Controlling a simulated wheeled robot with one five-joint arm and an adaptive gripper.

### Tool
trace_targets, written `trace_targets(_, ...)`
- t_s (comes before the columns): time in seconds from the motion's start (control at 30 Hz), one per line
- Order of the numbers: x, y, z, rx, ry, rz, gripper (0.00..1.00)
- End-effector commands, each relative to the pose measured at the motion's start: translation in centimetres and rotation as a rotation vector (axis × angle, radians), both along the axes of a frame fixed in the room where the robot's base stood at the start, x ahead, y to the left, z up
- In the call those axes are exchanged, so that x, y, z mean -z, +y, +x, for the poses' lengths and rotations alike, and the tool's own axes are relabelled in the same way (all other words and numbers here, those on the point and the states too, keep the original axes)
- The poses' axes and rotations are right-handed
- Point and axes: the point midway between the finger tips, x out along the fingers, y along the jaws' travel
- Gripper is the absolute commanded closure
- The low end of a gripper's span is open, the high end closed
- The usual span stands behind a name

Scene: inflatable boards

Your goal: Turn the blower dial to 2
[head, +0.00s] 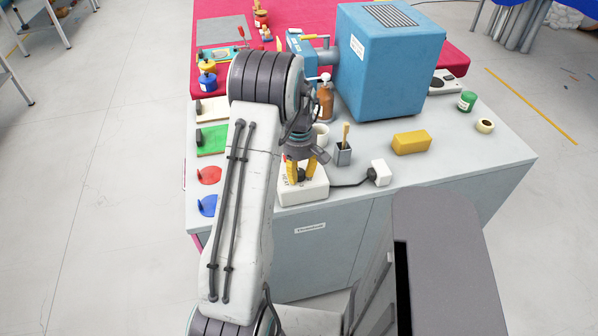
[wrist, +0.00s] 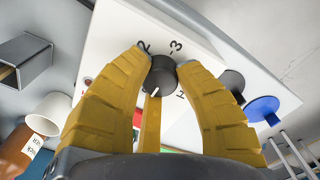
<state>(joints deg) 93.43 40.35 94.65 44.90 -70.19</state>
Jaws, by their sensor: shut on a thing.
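The dial is a round black knob (wrist: 160,77) with a white pointer mark, on top of a white box (head: 303,192). In the wrist view the printed 2 and 3 are at the knob's upper edge. The white mark is on the knob's lower left side, away from those numbers. My gripper (head: 301,176) points down onto the box from above. Its yellow fingers are shut on the dial, one on each side, as the wrist view (wrist: 160,70) shows. The fingers hide part of the box's print.
A black cord runs from the box to a white block (head: 380,172). A grey cup with a brush (head: 343,154), a white cup (head: 320,135), an amber bottle (head: 325,100) and a yellow sponge (head: 411,142) stand close behind. Blue (head: 207,206) and red discs lie left.

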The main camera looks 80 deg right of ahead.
Motion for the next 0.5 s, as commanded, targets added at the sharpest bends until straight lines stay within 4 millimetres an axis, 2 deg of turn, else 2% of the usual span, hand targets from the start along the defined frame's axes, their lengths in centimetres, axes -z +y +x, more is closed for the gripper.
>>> trace_targets(0.27,0.29,0.12,0.01,0.099,0.000,0.004,1.00)
trace_targets(0.5,0.38,0.10,0.00,0.300,0.000,0.004,1.00)
